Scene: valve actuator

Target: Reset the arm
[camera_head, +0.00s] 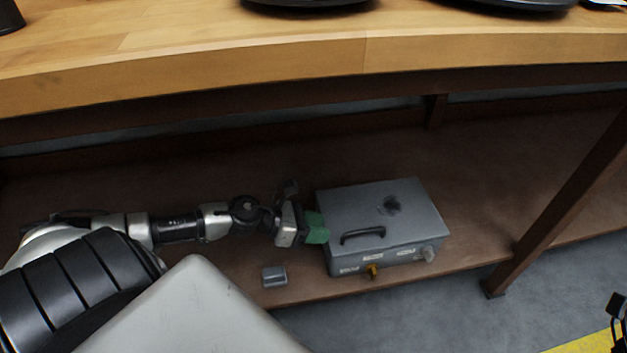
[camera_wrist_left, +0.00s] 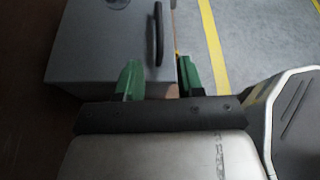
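A grey metal box (camera_head: 375,215) sits on the brown lower shelf under the table. The handle also shows there (camera_wrist_left: 158,33).
A small grey block (camera_head: 274,275) lies on the shelf (camera_head: 480,190) left of the box. The wooden tabletop (camera_head: 300,50) hangs above. A brown table leg (camera_head: 560,205) stands to the right. The shelf right of the box is clear.

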